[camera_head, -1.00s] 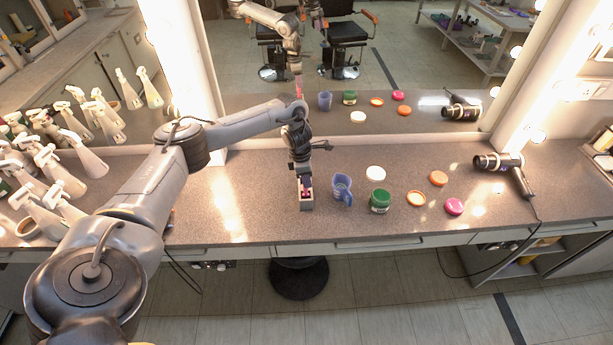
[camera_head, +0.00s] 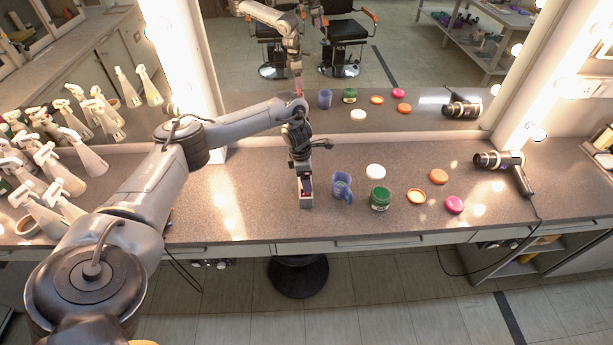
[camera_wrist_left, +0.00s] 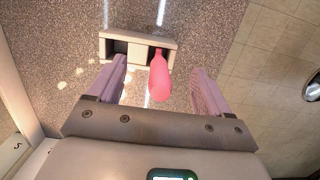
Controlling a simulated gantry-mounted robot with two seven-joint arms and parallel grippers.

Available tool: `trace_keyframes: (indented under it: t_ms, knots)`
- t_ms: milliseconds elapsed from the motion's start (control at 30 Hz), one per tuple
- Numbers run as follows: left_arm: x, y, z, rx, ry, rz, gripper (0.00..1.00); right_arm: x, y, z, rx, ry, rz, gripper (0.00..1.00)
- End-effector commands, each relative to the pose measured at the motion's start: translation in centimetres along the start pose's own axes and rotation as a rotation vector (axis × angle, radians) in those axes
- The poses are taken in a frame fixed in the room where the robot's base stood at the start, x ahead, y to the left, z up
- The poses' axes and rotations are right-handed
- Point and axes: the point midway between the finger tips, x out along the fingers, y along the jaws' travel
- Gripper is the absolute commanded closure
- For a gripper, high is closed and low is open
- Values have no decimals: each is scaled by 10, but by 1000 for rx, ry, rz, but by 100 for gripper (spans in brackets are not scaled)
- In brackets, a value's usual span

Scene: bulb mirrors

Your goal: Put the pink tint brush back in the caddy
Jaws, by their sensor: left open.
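The caddy (camera_head: 305,202) is a small pale box near the counter's front edge. In the left wrist view the caddy (camera_wrist_left: 116,35) shows two dark compartments side by side. The pink tint brush (camera_wrist_left: 160,82) has its far end at the right-hand compartment and its thick pink end toward the camera; how deep it sits I cannot tell. My left gripper (camera_wrist_left: 160,70) is open, its fingers on either side of the brush with gaps. In the head view my left gripper (camera_head: 302,172) is just above the caddy, hiding most of the brush. My right gripper is not in view.
Right of the caddy stand a blue jug (camera_head: 342,188) and a green jar (camera_head: 380,198). Several lids and a hair dryer (camera_head: 500,160) lie further right. White spray bottles (camera_head: 60,175) crowd the left. A mirror (camera_head: 350,85) stands behind the counter.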

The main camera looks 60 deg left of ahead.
Motion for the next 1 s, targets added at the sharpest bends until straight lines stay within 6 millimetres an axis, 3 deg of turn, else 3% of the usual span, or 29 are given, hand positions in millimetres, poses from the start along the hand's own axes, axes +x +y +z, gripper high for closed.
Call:
trace_keyframes:
  t_ms: [633, 1000]
  knots:
    - [-2, 0, 0, 0, 0, 0, 21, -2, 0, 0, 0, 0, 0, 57]
    - [-21, 0, 0, 0, 0, 0, 21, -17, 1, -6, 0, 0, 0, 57]
